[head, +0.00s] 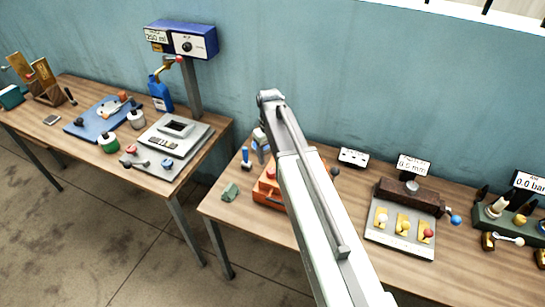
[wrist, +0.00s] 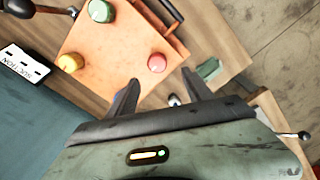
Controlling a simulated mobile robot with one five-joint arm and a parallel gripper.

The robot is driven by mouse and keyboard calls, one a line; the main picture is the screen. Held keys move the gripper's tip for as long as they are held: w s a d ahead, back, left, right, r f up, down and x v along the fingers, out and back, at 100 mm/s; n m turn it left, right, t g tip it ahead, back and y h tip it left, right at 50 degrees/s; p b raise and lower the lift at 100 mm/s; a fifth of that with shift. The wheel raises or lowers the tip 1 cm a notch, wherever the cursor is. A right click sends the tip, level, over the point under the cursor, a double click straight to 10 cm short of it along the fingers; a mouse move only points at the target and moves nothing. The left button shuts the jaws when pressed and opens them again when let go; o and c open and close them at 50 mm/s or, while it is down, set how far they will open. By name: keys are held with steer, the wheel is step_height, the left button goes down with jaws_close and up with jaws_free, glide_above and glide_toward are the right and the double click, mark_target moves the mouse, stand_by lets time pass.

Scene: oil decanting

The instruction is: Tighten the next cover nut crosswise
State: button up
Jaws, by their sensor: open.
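An orange cover plate (wrist: 115,45) fills the upper middle of the wrist view. Coloured round nuts sit on it: a green one (wrist: 101,11) at the top, a yellow one (wrist: 70,62) at the left and a red one (wrist: 157,62) at the right. My gripper (wrist: 160,88) is open, its two dark fingers apart and nothing held between them. The red nut shows just beyond the fingertips; I cannot tell the height gap. In the head view the orange unit (head: 268,192) is largely hidden behind my arm.
A green block (wrist: 209,69) lies right of the plate. A "SUCTION" sign (wrist: 27,65) and a dark ball-ended lever (wrist: 18,5) are at the left. In the head view, a grey panel with coloured knobs (head: 401,232) stands right of my arm; another bench (head: 75,135) is left, across a gap.

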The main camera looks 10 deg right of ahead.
mark_target(272, 170)
steer(key=shift+s+d+f, duration=0.1)
steer(key=shift+s+f, duration=0.05)
steer(key=shift+f, duration=0.1)
steer(key=f+b, duration=0.7)
steer(key=b, duration=0.1)
steer(key=shift+d+f, duration=0.2)
steer(key=shift+f, duration=0.15)
steer(key=shift+r, duration=0.15)
steer(key=shift+c, duration=0.3)
jaws_close()
